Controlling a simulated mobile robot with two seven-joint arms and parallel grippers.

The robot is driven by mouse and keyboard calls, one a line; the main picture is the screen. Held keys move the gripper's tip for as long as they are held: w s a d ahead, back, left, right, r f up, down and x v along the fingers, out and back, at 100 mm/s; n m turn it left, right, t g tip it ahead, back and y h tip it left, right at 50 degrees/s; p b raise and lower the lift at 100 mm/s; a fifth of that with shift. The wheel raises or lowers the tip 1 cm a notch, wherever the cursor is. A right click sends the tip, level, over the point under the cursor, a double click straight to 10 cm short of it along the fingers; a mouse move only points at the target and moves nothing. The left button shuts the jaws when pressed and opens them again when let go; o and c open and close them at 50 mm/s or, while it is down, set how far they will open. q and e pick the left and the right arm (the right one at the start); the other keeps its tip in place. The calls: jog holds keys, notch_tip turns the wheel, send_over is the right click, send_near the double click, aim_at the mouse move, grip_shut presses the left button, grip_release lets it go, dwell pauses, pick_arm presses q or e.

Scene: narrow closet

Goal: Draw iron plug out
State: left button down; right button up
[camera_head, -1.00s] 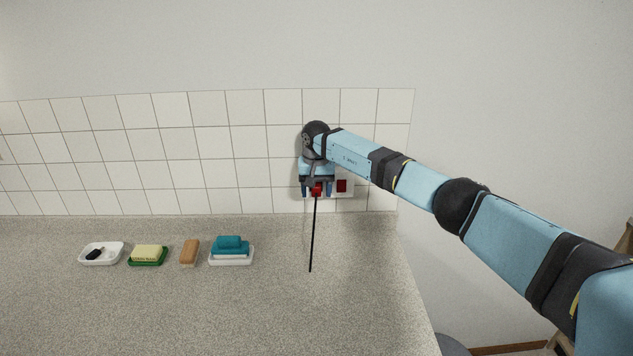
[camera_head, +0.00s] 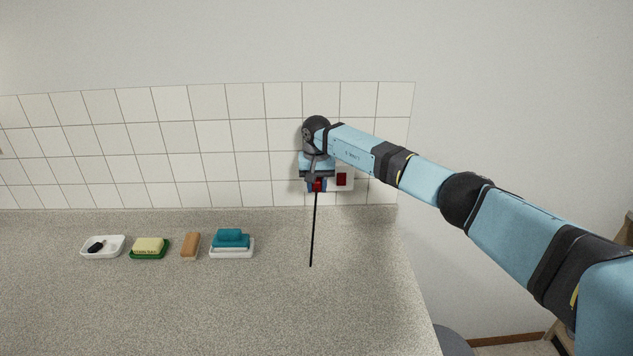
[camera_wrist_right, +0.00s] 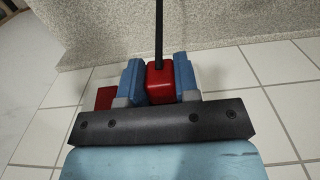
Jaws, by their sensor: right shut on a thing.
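The iron plug (camera_head: 318,186) is a red block with a black cord (camera_head: 313,230) running down from it over the counter. It is at the wall socket plate (camera_head: 344,187) on the tiled wall. My right gripper (camera_head: 317,184) is shut on the plug, one blue finger on each side. The wrist view shows the red plug (camera_wrist_right: 160,82) between the two fingers (camera_wrist_right: 159,80) and the cord leading away from it. My gripper hides the plug's contact with the socket, so I cannot tell how deep it sits. My left gripper is not in view.
A red switch (camera_head: 341,179) is right beside the plug. On the counter (camera_head: 200,310) to the left stand a white dish (camera_head: 116,252), a green soap dish (camera_head: 150,254), a brown brush (camera_head: 190,245) and a dish with teal sponges (camera_head: 231,253). The counter front is clear.

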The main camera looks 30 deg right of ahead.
jog(key=shift+s+a+p, duration=0.35)
jog(key=shift+s+p, duration=0.1)
jog(key=shift+s, duration=0.25)
jog(key=shift+s+a+p, duration=0.35)
jog(key=shift+s+p, duration=0.1)
jog(key=shift+s, duration=0.25)
